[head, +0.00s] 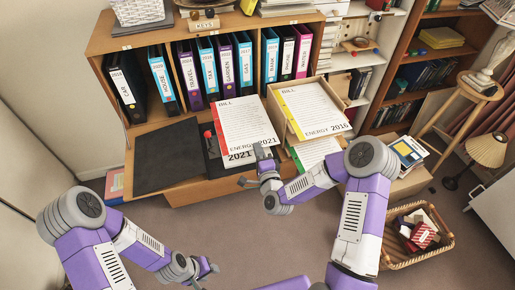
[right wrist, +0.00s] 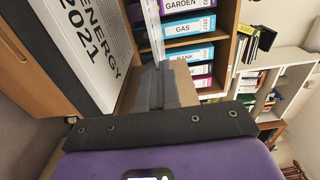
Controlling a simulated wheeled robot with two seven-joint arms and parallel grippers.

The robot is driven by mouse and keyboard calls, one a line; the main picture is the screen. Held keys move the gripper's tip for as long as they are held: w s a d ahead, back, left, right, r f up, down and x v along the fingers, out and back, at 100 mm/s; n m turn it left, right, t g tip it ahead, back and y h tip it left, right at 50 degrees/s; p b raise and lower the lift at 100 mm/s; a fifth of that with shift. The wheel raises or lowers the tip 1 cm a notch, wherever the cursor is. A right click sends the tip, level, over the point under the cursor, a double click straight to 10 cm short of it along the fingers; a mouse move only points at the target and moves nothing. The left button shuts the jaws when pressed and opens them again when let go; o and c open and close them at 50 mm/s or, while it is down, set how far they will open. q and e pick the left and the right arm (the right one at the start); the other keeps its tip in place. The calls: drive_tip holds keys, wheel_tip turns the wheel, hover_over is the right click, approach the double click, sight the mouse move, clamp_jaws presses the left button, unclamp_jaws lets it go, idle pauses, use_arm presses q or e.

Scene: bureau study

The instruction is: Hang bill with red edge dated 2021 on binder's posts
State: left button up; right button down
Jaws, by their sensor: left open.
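The bill with the red edge dated 2021 (head: 245,120) is above the right side of the open black binder (head: 168,157). A lower page (head: 240,156), also marked 2021, shows under its bottom edge; this page is at the left in the right wrist view (right wrist: 82,45). My right gripper (head: 263,153) is at the bill's lower right corner; in the right wrist view its fingers (right wrist: 162,72) are closed on a thin white sheet seen edge-on. The binder's posts are mostly hidden by the bill. My left gripper (head: 208,268) is open and empty, low over the floor.
A wooden tray (head: 276,112) with a yellow-edged 2016 energy bill (head: 313,108) stands right of the binder. Another bill (head: 315,151) lies below it. Upright labelled binders (head: 190,70) fill the shelf behind. A basket (head: 422,250) stands on the floor at right.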

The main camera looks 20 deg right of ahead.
drive_tip(key=shift+f+b, duration=1.6)
drive_tip(key=shift+f, duration=1.25)
drive_tip(key=shift+s, duration=0.1)
drive_tip(key=shift+f+b, duration=0.85)
drive_tip(key=shift+b, duration=0.5)
drive_tip(key=c, duration=1.7)
unclamp_jaws()
drive_tip(key=shift+o, duration=0.2)
drive_tip(key=shift+s, duration=0.15)
